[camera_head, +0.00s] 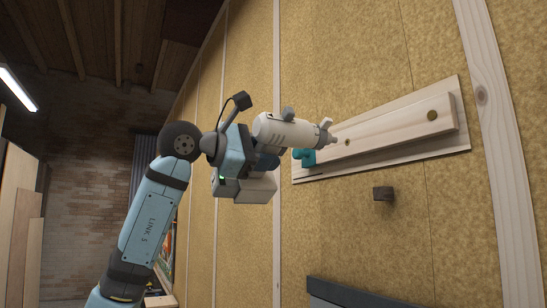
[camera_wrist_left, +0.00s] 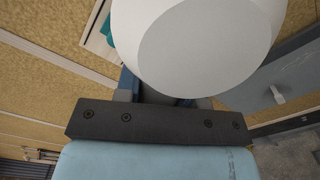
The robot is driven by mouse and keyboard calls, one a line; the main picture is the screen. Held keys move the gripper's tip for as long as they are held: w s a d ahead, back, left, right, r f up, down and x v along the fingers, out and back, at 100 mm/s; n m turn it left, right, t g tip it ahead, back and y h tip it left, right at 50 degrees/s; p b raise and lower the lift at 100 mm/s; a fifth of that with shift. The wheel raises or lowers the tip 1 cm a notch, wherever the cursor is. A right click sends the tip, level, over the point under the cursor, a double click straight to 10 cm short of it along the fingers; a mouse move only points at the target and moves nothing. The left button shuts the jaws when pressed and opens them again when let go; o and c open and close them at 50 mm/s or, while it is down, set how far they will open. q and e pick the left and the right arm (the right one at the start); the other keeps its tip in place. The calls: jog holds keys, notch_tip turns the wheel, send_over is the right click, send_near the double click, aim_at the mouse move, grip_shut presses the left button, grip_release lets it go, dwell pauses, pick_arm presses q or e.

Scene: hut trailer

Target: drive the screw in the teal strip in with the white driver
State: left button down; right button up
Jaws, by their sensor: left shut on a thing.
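The white driver (camera_head: 288,132) is held by my left gripper (camera_head: 262,160), with its nose pointing right toward the wooden board. In the left wrist view the white driver (camera_wrist_left: 200,45) fills the top centre, between the fingers. The teal strip (camera_head: 306,158) shows at the left end of the board, partly hidden behind the driver's nose. A teal bit (camera_wrist_left: 108,28) also shows at the upper left of the left wrist view. I cannot make out the screw; the driver's tip is close to the board, but contact cannot be told. My right gripper is not in view.
The pale wooden board (camera_head: 390,133) is mounted on the tan wall panel, with a brass-coloured disc (camera_head: 432,115) near its right end. A small dark block (camera_head: 383,193) sticks out below it. A grey ledge (camera_head: 350,293) is at the bottom.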

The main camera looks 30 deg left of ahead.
pick_arm(q)
jog(key=a, duration=0.7)
jog(key=shift+w+a, duration=0.1)
jog(key=shift+a, duration=0.3)
dwell(0.6)
